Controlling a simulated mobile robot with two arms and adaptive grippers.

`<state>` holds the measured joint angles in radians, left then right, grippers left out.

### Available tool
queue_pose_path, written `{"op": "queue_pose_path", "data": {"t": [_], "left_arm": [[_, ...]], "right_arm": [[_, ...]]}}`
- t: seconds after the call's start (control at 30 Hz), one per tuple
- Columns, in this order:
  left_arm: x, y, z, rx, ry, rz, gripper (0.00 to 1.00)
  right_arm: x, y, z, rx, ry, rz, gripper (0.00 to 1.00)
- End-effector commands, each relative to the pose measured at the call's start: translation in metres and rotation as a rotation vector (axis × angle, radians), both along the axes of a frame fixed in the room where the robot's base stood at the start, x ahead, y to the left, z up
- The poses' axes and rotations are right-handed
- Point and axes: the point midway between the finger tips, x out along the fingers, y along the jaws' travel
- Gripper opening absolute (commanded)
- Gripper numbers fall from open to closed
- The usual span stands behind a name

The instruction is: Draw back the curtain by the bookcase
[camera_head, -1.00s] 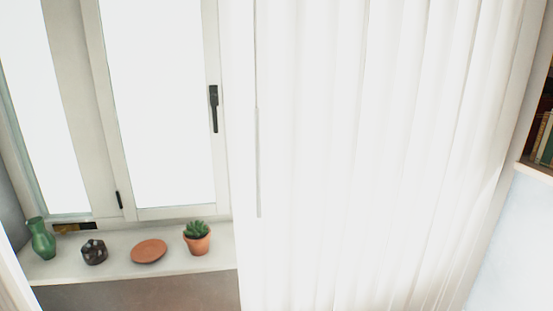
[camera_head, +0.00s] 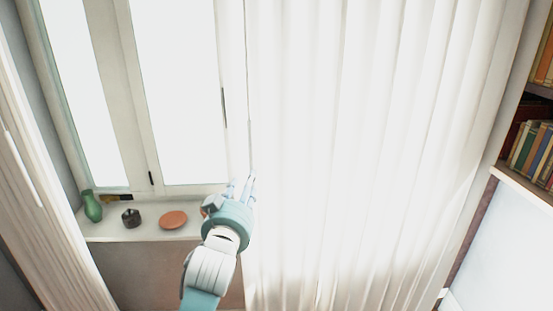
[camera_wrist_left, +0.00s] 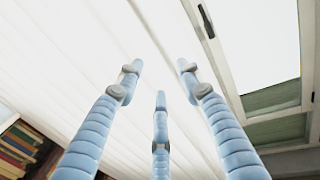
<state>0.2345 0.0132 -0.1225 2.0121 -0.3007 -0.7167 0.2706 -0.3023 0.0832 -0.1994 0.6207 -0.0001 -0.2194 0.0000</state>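The white pleated curtain (camera_head: 370,150) by the bookcase hangs closed over the right part of the window in the head view. Its pale folds also fill the left and middle of the left wrist view (camera_wrist_left: 60,65). A thin grey rod (camera_head: 249,135) hangs along its left edge. My left gripper (camera_head: 243,183) is in front of the curtain's left edge, near the rod's lower end. I cannot tell whether it touches either. In the wrist view its blue fingers (camera_wrist_left: 160,70) are spread, with nothing seen between them. My right gripper is not in view.
The bookcase (camera_head: 513,178) stands at the right. The sill (camera_head: 150,234) below the window holds a green vase (camera_head: 91,206), a dark pot (camera_head: 131,218) and an orange dish (camera_head: 173,220). Another curtain (camera_head: 45,200) hangs at the left.

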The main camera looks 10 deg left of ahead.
Motion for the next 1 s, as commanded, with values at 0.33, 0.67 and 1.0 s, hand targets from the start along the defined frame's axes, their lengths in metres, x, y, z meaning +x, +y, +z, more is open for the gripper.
{"op": "queue_pose_path", "data": {"t": [0.33,0.67,1.0], "left_arm": [[0.039,0.005,0.014,-0.001,-0.013,0.005,0.37],[0.094,0.009,0.012,-0.002,-0.013,0.004,0.37],[0.106,0.01,0.01,-0.003,-0.013,0.003,0.37]], "right_arm": [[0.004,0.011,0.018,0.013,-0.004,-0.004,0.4],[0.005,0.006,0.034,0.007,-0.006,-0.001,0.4],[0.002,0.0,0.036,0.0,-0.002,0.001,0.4]]}}
